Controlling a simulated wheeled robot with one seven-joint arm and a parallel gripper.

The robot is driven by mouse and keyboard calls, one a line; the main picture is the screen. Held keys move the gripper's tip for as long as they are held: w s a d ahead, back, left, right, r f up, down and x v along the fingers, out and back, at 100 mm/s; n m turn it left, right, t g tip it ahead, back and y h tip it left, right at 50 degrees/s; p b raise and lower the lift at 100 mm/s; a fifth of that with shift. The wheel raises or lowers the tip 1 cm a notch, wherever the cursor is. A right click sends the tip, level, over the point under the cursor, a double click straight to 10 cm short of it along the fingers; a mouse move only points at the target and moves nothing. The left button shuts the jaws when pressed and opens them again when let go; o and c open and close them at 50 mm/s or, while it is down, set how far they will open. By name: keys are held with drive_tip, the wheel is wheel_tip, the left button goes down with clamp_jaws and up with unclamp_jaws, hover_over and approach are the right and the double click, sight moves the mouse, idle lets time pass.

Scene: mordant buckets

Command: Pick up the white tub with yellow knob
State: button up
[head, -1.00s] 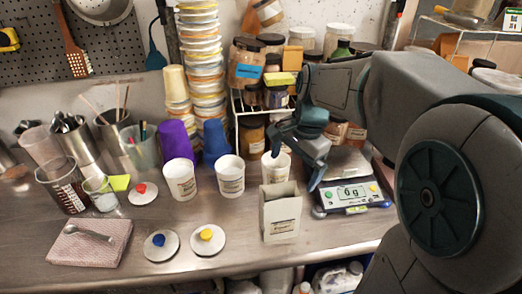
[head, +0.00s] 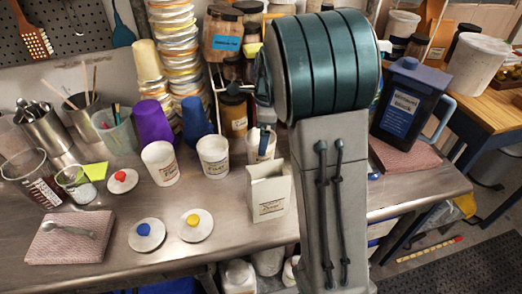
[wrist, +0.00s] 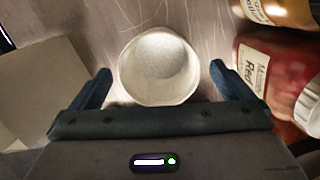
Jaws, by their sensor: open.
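A yellow knob (head: 193,219) sits on a flat white disc (head: 198,232) on the steel bench, front centre; no tub is under it. Three open white tubs stand behind: a left one (head: 160,166), a middle one (head: 213,160) and a right one (head: 253,151), partly hidden by my arm. My gripper (wrist: 160,72) is open, with its fingers either side of a round white tub (wrist: 158,92) holding pale powder. This seems to be the right tub; a blue finger (head: 264,141) shows at it in the head view. Contact cannot be told.
A white carton (head: 268,194) stands close in front of the right tub. Discs with a red knob (head: 120,176) and a blue knob (head: 143,229) lie leftward. Purple (head: 153,124) and blue (head: 196,119) cups stand behind. A red-filled jar (wrist: 270,75) is close right in the wrist view.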

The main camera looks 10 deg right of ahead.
drive_tip(key=shift+a+f, duration=0.2)
drive_tip(key=shift+f, duration=2.85)
drive_tip(key=c, duration=1.1)
